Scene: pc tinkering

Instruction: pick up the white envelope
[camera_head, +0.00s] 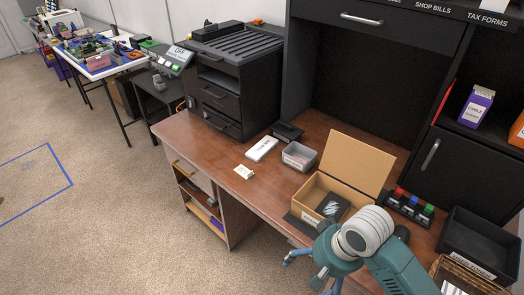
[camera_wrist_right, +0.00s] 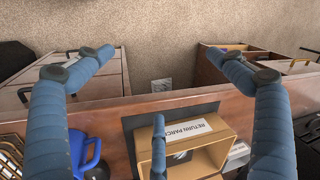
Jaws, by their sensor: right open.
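A flat white item (camera_head: 262,148) lies on the brown desk (camera_head: 215,145), left of the grey bin. A smaller white paper (camera_head: 243,171) lies nearer the desk's front edge. I cannot tell which of these is the envelope. My right gripper (camera_head: 312,271) is at the desk's front edge, in front of the open cardboard box and well right of both white items. In the right wrist view my right gripper (camera_wrist_right: 160,75) has its fingers spread wide with nothing between them. My left gripper is not in view.
The open cardboard box (camera_head: 312,190), labelled as return parcels in the right wrist view (camera_wrist_right: 198,128), holds a dark item (camera_head: 332,206). A blue object (camera_wrist_right: 87,150) is beside my gripper.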

